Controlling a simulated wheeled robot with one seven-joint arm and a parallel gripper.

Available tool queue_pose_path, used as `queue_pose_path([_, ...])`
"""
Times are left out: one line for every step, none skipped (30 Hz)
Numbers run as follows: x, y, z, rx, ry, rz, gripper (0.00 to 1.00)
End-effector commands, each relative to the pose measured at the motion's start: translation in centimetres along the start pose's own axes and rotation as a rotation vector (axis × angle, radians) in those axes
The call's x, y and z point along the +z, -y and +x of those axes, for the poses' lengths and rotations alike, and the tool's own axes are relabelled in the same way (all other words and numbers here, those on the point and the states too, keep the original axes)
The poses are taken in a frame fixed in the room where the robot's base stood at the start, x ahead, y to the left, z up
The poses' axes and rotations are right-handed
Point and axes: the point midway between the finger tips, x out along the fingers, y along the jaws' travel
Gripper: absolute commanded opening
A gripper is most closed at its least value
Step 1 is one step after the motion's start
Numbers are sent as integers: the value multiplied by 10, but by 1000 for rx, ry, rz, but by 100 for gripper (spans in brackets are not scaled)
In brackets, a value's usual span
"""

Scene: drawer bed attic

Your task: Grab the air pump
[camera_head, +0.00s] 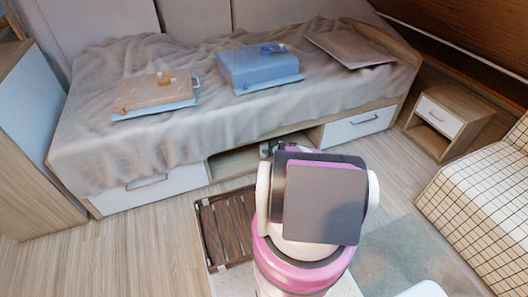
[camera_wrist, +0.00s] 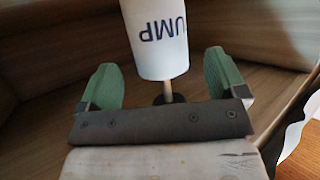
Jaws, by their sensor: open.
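The air pump (camera_wrist: 157,40) is a white cylinder with dark letters "UMP" upside down in the wrist view. A thin pale rod runs from its lower end toward a dark round part at the gripper's base. My gripper (camera_wrist: 163,72) is open, with one green finger to each side of the pump. Gaps show between the pump and both fingers. The top of the pump is cut off by the picture edge. In the head view my arm hides most of the gripper area, and I cannot make out the pump.
Wooden panels surround the pump in the wrist view. In the head view the bed (camera_head: 180,147) has an open compartment (camera_head: 235,163) between two white drawers (camera_head: 150,189) (camera_head: 357,124). A brown slatted mat (camera_head: 226,222) lies in front. A nightstand (camera_head: 447,118) stands at right.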

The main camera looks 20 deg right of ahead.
Motion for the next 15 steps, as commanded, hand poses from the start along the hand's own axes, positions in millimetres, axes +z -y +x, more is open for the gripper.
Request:
queue_pose_path([1,0,8,-1,0,0,90])
queue_pose_path([1,-1,12,-1,0,0,90])
queue_pose_path([1,-1,18,-1,-1,0,90])
queue_pose_path([2,-1,23,-1,-1,0,90])
queue_pose_path([1,-1,27,-1,-1,0,90])
queue_pose_path([1,0,33,-1,0,0,90])
queue_pose_path([1,0,36,-1,0,0,90])
queue_pose_path([1,0,39,0,0,0,90])
queue_pose_path([1,0,41,0,0,0,90])
queue_pose_path([1,0,42,0,0,0,90])
queue_pose_path([1,0,42,0,0,0,90])
queue_pose_path([1,0,42,1,0,0,90])
queue_pose_path([1,0,42,1,0,0,90])
queue_pose_path([1,0,42,1,0,0,90])
queue_pose_path([1,0,42,1,0,0,90])
